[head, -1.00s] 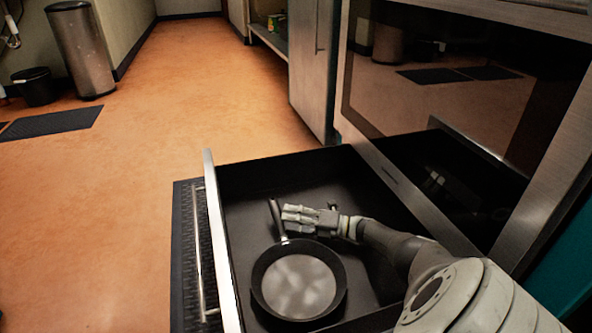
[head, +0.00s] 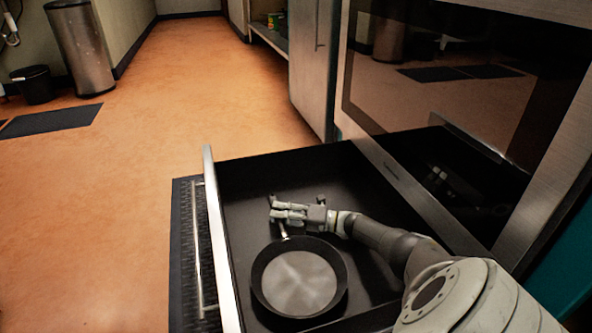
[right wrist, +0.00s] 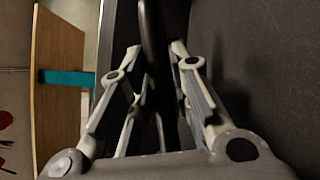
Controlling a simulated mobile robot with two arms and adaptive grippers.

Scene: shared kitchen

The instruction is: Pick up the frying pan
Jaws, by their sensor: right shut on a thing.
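The frying pan (head: 299,284) is dark and round with a lighter grey inside. It lies in the dark open drawer (head: 224,258) under the oven, with its handle pointing towards the far end of the drawer. My right gripper (head: 274,210) reaches in from the right and is shut on the handle near its end. In the right wrist view the dark handle (right wrist: 151,28) runs between the two fingers of the gripper (right wrist: 154,62). The fingers hide part of the handle in the head view. My left gripper is not in view.
The oven door (head: 455,95) rises right of the drawer. A steel-fronted cabinet (head: 314,65) stands beyond it. A dark mat (head: 185,285) lies by the drawer front. A tall metal bin (head: 80,48) stands far left. The orange floor on the left is mostly clear.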

